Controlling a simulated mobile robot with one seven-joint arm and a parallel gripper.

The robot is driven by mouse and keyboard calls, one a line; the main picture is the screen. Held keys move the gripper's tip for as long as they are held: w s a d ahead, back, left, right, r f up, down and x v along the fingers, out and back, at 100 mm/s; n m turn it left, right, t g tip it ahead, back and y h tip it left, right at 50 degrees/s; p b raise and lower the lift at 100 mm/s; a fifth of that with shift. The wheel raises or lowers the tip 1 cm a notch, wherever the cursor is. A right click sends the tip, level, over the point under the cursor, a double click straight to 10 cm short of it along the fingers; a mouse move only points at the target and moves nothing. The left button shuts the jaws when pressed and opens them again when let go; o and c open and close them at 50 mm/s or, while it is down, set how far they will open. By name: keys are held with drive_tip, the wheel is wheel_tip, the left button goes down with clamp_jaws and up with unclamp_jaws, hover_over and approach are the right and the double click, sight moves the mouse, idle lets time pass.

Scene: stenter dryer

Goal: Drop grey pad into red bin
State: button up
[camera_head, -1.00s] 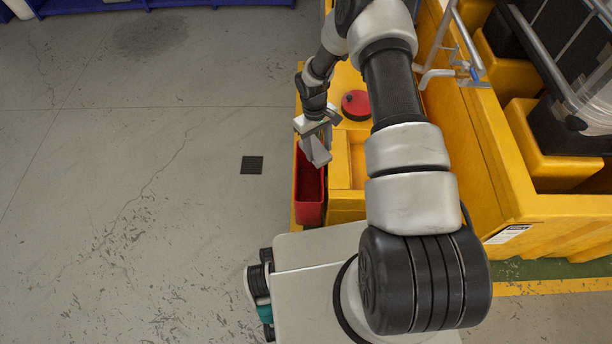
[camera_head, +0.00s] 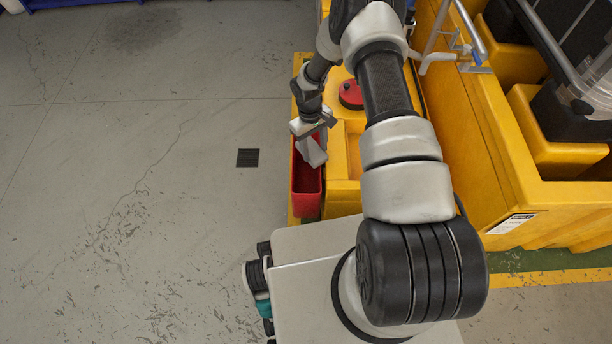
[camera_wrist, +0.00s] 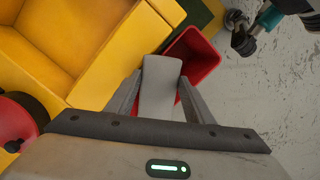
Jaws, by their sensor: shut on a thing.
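The grey pad (camera_wrist: 160,85) is held between the two fingers of my gripper (camera_wrist: 160,100) in the wrist view. It also shows in the head view (camera_head: 313,151), hanging tilted below my gripper (camera_head: 308,132). The red bin (camera_head: 306,190) stands at the left side of the yellow unit, open at the top. In the wrist view the red bin (camera_wrist: 205,62) lies beyond the pad, and the pad overlaps part of its opening. The pad appears over the bin's far end; its height above the rim cannot be told.
A yellow unit (camera_head: 343,180) adjoins the bin on the right, with a round red lid (camera_head: 351,95) on its top. A large yellow container (camera_head: 520,205) stands further right. The grey floor (camera_head: 150,200) at left is clear except for a dark drain grate (camera_head: 248,158).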

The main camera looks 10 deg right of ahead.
drive_tip(key=o, duration=1.5)
drive_tip(key=shift+c, duration=0.2)
wheel_tip(320, 180, up, 17)
drive_tip(key=w+a+p, duration=0.1)
drive_tip(key=w+p, duration=0.1)
drive_tip(key=p, duration=0.2)
drive_tip(key=shift+w+a+r, duration=0.15)
